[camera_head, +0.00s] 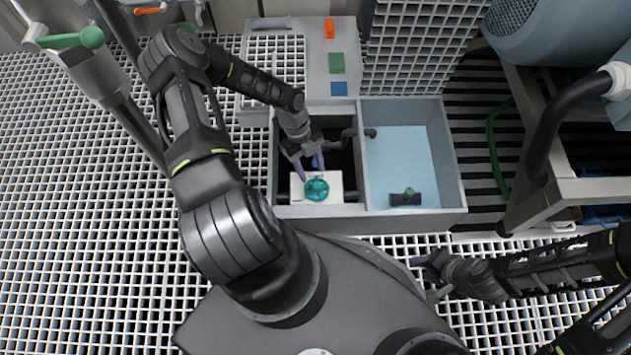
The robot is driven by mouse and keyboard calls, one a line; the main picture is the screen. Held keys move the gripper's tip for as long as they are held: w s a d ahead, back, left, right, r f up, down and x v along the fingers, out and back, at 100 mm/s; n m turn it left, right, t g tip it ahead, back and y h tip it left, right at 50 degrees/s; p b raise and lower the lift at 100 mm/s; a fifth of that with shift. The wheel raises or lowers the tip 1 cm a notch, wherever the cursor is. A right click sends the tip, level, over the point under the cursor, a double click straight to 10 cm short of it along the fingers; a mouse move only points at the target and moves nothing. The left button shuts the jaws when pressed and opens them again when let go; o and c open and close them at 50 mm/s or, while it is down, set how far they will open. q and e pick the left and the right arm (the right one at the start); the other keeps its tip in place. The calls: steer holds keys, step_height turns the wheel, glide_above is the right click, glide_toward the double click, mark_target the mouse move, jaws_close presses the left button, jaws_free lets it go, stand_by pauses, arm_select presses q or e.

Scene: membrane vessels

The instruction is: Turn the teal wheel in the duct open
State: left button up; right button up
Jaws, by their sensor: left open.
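The teal wheel (317,189) sits on a pale block inside the dark left compartment of the grey duct (412,218). My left gripper (309,175) reaches down into that compartment. Its purple fingers are spread apart just above and at the far edge of the wheel. Whether they touch the wheel I cannot tell. My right gripper (420,274) is low at the right, outside the duct and away from the wheel. Its fingers are small and partly dark, so their opening does not show.
The duct's right compartment has a pale blue floor (398,150) and a small dark fitting with a green top (408,196). Walls and a middle divider enclose the left compartment. A panel with orange, green and blue pieces (336,62) lies behind. A metal frame (590,188) stands at right.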

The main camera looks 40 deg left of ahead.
mark_target(316, 185)
arm_select(q)
steer(key=b+x, duration=0.1)
steer(key=x, duration=0.5)
steer(key=shift+d, duration=0.1)
steer(key=shift+c, duration=0.3)
jaws_close()
